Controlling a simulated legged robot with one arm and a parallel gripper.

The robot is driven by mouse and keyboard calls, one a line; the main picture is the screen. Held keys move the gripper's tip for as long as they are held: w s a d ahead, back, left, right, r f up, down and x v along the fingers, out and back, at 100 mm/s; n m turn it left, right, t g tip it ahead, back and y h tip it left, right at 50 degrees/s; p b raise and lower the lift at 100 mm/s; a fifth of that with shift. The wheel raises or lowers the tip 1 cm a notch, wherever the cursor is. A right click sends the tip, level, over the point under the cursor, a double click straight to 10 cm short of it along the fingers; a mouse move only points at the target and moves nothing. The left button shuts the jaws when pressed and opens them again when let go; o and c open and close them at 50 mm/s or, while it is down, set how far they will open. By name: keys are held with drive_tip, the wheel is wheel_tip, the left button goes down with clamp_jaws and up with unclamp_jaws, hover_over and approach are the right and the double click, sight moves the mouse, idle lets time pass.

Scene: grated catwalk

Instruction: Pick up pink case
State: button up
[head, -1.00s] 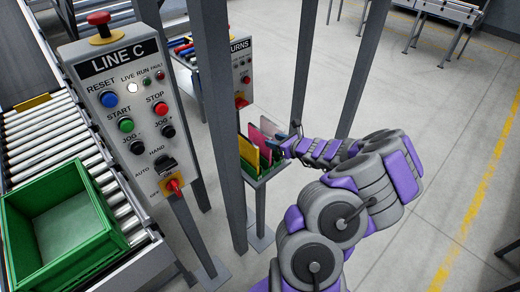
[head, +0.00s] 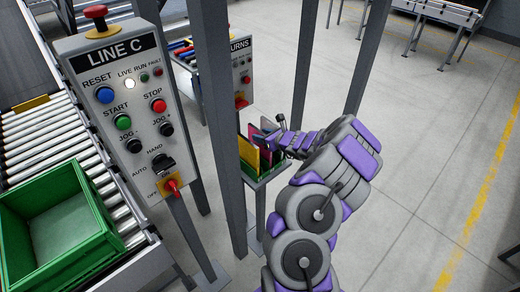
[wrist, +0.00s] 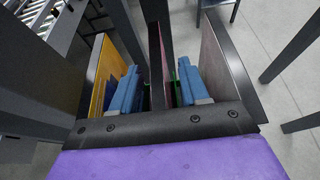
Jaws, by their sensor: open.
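The pink case (head: 265,158) stands upright in a small rack (head: 262,182), just right of a yellow case (head: 248,154). My gripper (head: 276,143) reaches in from the right over the top of the rack and hides part of the cases. In the wrist view, its two blue fingers (wrist: 160,92) are apart and point down among upright panels. The yellow case (wrist: 108,72) is left of the left finger. A panel with a dull pinkish face (wrist: 220,72) is right of the right finger. I cannot tell whether that is the pink case. Dark red and green edges show between the fingers.
A grey post (head: 222,110) stands close left of the rack, and another (head: 308,70) stands behind my arm. A LINE C control panel (head: 127,110) and a green bin (head: 55,230) on rollers are at the left.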

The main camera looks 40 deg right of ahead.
drive_tip(key=shift+c, duration=0.3)
clamp_jaws()
idle(0.3)
